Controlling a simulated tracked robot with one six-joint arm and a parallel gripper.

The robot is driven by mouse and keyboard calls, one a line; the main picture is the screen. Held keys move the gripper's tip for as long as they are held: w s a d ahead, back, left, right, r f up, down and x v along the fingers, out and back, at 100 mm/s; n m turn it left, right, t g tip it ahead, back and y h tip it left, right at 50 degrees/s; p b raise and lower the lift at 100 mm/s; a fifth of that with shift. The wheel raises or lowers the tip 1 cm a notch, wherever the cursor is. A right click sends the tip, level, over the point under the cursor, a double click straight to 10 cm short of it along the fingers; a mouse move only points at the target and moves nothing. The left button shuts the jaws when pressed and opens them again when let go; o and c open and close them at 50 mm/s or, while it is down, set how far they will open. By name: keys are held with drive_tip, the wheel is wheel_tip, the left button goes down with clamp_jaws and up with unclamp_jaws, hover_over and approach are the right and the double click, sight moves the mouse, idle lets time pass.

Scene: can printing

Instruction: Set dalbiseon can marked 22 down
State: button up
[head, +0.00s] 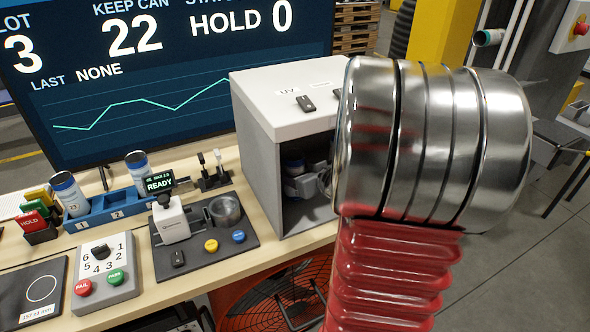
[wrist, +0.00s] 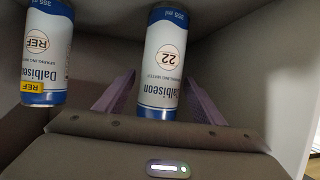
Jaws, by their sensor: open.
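The Dalbiseon can marked 22 (wrist: 162,62), white and blue, is inside the grey box labelled UV (head: 280,165). In the wrist view my gripper (wrist: 160,78) is open, with one finger on each side of this can; I see gaps beside it. Its lettering appears upside down there. A second Dalbiseon can marked REF (wrist: 46,50), with a yellow REF tag, is to the left, outside the fingers. In the head view my gripper shows partly within the box's dark opening, beside a can I cannot identify; my arm hides its right side.
The box walls are close around my gripper. On the bench to the left are a blue rack (head: 110,208) with two cans, a READY device (head: 172,220), a dial panel (head: 103,270) and a HOLD block (head: 35,222). A screen (head: 150,80) behind reads KEEP CAN 22.

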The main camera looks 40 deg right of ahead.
drive_tip(key=shift+s+r, duration=0.3)
drive_tip(key=shift+s, duration=0.05)
drive_tip(key=v, duration=1.1)
drive_tip(key=shift+s+a, duration=0.1)
idle(0.6)
